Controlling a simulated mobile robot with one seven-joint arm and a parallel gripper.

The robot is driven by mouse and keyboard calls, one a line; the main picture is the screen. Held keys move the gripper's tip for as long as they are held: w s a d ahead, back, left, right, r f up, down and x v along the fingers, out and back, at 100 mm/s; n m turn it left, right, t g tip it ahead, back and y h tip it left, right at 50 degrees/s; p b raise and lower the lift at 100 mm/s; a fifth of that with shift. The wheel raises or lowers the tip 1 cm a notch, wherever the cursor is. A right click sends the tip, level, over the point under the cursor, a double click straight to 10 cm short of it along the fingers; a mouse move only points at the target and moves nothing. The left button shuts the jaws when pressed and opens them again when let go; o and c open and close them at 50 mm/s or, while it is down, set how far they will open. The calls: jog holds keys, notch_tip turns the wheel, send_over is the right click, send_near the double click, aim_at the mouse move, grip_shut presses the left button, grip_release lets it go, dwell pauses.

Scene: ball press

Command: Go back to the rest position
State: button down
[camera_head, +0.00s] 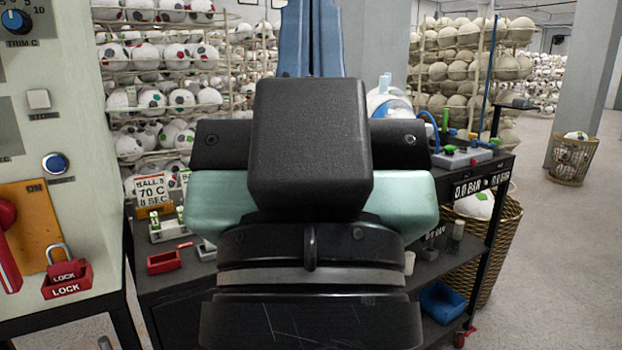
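My arm fills the middle of the head view, with large black and mint-green parts close to the camera. I cannot make out the fingers of my gripper, and whether it holds anything does not show. The arm hides the middle of the dark workbench (170,280) behind it. A blue upright part shows above the arm; I cannot tell what it belongs to.
At left stands a control cabinet (75,130) with a red padlock (62,265). A red tray (163,262) and a sign (153,190) are on the bench. At right are a wicker basket (500,245) and a blue bin (442,302). Open floor (560,290) lies further right.

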notch_tip(320, 180, up, 20)
jog(key=p, duration=1.7)
jog(key=shift+f, duration=0.15)
